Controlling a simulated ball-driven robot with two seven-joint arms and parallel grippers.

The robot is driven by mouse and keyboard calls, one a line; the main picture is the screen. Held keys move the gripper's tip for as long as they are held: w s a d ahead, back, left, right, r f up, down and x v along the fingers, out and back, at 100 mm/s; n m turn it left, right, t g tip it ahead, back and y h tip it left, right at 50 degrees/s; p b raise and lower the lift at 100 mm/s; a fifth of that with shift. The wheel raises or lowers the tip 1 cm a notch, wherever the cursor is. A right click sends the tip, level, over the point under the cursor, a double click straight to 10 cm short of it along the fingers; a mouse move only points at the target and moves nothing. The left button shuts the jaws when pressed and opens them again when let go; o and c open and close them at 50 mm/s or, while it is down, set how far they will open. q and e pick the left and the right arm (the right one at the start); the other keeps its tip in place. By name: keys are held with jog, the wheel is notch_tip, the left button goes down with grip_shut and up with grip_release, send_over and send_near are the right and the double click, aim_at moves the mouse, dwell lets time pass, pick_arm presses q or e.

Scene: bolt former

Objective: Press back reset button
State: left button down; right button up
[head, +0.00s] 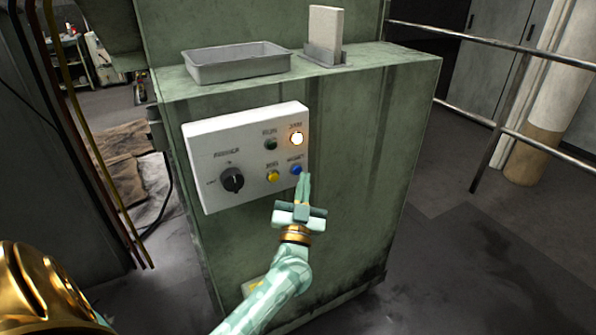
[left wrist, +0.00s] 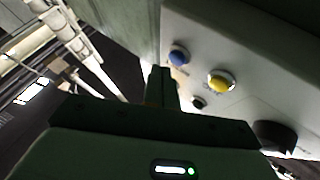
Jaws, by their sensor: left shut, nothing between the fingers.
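A white control panel (head: 220,145) is fixed to the front of the green machine cabinet (head: 370,150). It carries a blue button (head: 296,169), a yellow button (head: 272,176), a dark green button (head: 270,144) and a lit white button (head: 296,139). The labels are too blurred to read surely. My left gripper (head: 305,176) is shut and empty, its fingertips just right of the blue button. The left wrist view shows the blue button (left wrist: 179,55) to the right of the finger tips (left wrist: 160,72), with a gap in the picture. My right gripper is not in view.
A black rotary knob (head: 232,180) is on the panel's left side. A grey metal tray (head: 237,64) and an upright pale block in a holder (head: 324,38) stand on the cabinet top. Metal railings (head: 480,120) run at the right. Open floor lies right of the cabinet.

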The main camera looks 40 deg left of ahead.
pick_arm(q)
jog(key=shift+a, duration=0.1)
jog(key=shift+w+a, duration=0.15)
jog(key=shift+a, duration=0.15)
jog(key=shift+w+a+p, duration=0.15)
jog(key=shift+a+p, duration=0.15)
jog(key=shift+a, duration=0.1)
dwell(0.6)
jog(key=shift+d, duration=0.1)
jog(key=shift+s+d+p, duration=0.3)
jog(key=shift+d+p, duration=0.1)
jog(key=shift+d, duration=0.3)
